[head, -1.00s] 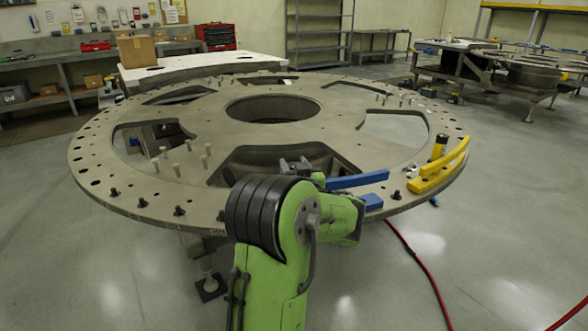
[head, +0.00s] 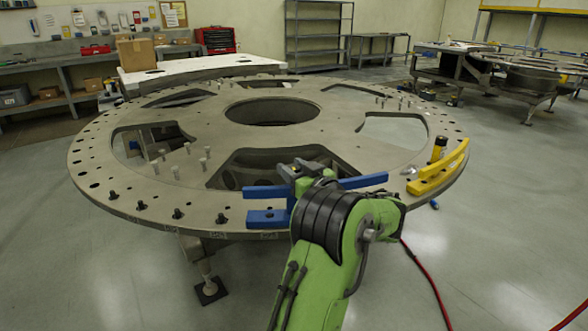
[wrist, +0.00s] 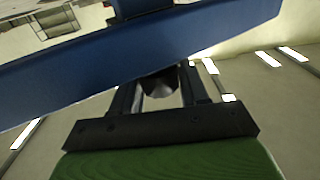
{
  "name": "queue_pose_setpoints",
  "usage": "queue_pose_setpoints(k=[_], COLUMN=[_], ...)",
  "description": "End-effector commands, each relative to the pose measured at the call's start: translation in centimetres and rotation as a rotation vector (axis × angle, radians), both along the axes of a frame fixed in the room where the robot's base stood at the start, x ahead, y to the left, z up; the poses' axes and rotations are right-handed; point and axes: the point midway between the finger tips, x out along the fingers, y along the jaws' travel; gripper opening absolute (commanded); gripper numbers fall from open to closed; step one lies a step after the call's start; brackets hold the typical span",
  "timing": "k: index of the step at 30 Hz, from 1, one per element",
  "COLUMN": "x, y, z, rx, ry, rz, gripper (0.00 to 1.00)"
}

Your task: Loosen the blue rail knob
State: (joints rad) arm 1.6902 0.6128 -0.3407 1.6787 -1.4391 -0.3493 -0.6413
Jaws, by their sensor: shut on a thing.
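The blue rail (head: 360,183) lies along the near edge of the round steel plate (head: 190,125), with a blue foot (head: 267,218) at its left. My gripper (head: 302,169) is at the middle of the rail, partly behind my own arm in the head view. In the wrist view the blue rail (wrist: 70,75) crosses in front of my gripper (wrist: 160,80). The dark fingers are shut on a dark, rounded thing that shows between them, just at the rail, where the knob sits. The knob itself is mostly hidden.
A yellow rail (head: 438,172) with an upright yellow-and-black piece (head: 438,149) sits on the plate's right edge. Several dark bolts (head: 177,213) stand along the front left rim. A red hose (head: 425,275) lies on the floor at the right.

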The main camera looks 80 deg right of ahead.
Motion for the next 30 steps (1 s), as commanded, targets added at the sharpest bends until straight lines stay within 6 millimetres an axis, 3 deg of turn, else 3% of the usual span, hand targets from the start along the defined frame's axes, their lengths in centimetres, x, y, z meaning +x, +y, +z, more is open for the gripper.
queue_pose_setpoints(k=[5, 6, 9, 20, 30], x=[0.2, 0.2, 0.2, -0.7, -6.0], y=[0.1, 0.1, 0.0, 0.5, 5.0], z=[-0.3, -0.3, -0.2, -0.1, -0.1], rx=[0.008, 0.008, 0.007, 0.006, 0.005], ry=[0.001, 0.001, 0.0, -0.002, -0.003], rz=[0.005, 0.005, 0.004, -0.002, -0.007], gripper=[0.14, 0.5, 0.64, 0.64, 0.64])
